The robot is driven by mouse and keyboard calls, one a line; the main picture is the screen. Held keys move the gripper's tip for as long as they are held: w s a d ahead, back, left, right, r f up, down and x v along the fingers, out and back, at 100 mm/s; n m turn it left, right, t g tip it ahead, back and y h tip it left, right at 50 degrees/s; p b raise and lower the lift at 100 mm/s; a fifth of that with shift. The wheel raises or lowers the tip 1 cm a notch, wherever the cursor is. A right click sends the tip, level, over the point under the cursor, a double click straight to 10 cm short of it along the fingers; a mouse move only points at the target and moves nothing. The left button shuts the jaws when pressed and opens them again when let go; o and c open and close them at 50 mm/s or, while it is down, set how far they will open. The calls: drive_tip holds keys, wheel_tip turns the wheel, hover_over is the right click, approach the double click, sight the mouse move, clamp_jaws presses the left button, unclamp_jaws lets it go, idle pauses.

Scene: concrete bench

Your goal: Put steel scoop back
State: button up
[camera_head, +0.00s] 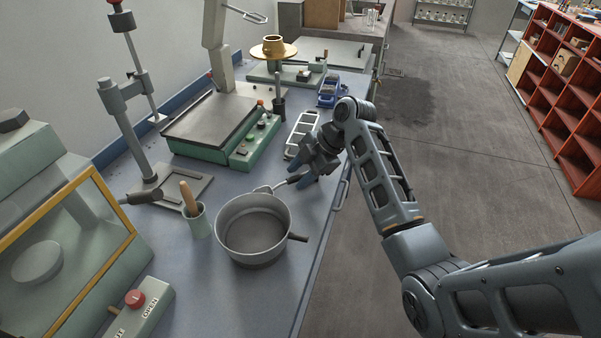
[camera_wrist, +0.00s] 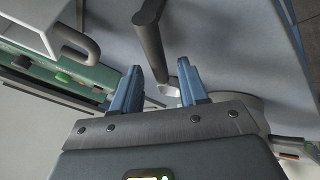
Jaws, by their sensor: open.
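The steel scoop (camera_head: 264,189) lies near the pot's far rim in the head view, its dark handle (camera_head: 292,179) pointing right toward my gripper (camera_head: 298,172). In the wrist view the dark scoop handle (camera_wrist: 150,42) runs up from between my blue fingertips (camera_wrist: 158,88), with pale metal showing at its lower end. My gripper is open and low over the bench, around or just above the handle. I cannot tell whether a finger touches it. The scoop's bowl end is partly hidden.
The grey pot (camera_head: 253,242) stands close on the near side. A green cup (camera_head: 199,221) with a wooden-handled tool is left of it. The bench's right edge is close to my gripper.

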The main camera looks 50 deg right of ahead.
drive_tip(key=shift+r, duration=0.15)
drive_tip(key=b+v, duration=0.1)
drive_tip(key=v, duration=1.1)
drive_tip(key=shift+s+d, duration=0.1)
